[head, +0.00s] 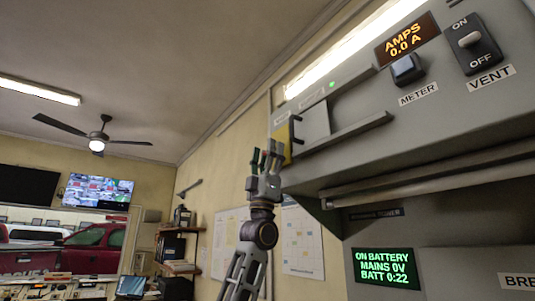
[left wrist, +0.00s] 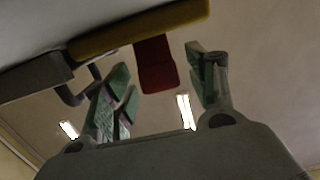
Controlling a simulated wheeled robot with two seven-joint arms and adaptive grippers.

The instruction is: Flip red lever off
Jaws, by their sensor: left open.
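The red lever (left wrist: 157,65) shows in the left wrist view, hanging from a yellow plate (left wrist: 140,30). My left gripper (head: 266,154) is open and raised at the left end of the grey console in the head view. In the left wrist view, the left gripper (left wrist: 158,72) has its green-padded fingers on either side of the lever, with visible gaps. I cannot tell whether the lever reaches in depth between the pads. In the head view the yellow plate (head: 281,145) is partly behind the gripper, and the lever is hardly distinguishable there. My right gripper is not in view.
The grey console holds a long rail (head: 345,132), a METER switch (head: 407,69) and a VENT switch (head: 471,42) at right. A green-text screen (head: 387,268) sits below. A dark hooked bracket (left wrist: 75,95) is beside the left finger. Open room lies left.

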